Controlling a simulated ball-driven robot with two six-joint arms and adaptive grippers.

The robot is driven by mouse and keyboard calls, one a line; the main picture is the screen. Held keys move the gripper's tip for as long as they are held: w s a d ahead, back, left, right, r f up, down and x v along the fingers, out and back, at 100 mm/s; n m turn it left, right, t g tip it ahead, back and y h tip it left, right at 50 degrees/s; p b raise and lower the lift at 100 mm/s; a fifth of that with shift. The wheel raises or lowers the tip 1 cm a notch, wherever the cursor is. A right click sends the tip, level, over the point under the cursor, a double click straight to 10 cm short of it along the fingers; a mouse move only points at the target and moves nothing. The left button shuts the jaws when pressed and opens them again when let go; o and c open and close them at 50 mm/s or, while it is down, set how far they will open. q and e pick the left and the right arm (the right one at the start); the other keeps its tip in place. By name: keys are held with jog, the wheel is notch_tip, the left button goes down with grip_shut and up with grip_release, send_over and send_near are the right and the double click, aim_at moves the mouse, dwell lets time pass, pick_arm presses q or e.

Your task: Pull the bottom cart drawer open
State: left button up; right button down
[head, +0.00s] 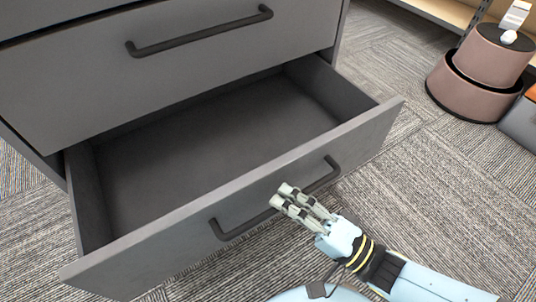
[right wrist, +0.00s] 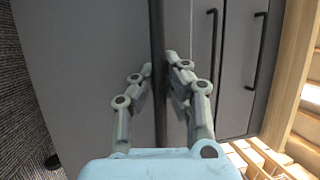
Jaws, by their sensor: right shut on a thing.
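The grey cart's bottom drawer (head: 240,205) stands well open in the head view, and its empty inside shows. Its black bar handle (head: 233,226) runs across the drawer front. My right gripper (head: 283,194) is at the middle of this handle, with its fingers closed around the bar and hiding that part. In the right wrist view, a dark upright strip (right wrist: 157,30) runs between the fingertips of my right gripper (right wrist: 159,62). My left gripper is not in view.
The drawer above (head: 170,80) is shut and has its own black handle (head: 200,32). A round pinkish two-tier object (head: 490,60) stands on the carpet at the upper right, by a wooden shelf (head: 445,10). Carpet is clear right of the drawer.

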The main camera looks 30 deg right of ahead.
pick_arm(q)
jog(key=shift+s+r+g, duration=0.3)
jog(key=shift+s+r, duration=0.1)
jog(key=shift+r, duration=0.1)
pick_arm(e)
jog(key=shift+s+f, duration=0.2)
jog(key=shift+s, duration=1.45)
jog(key=c, duration=1.3)
grip_release()
jog(key=shift+w+r, duration=0.1)
jog(key=shift+c, duration=0.2)
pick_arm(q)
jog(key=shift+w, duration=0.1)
pick_arm(e)
jog(key=shift+d, duration=0.1)
jog(key=v, duration=1.2)
jog(key=shift+r, duration=0.15)
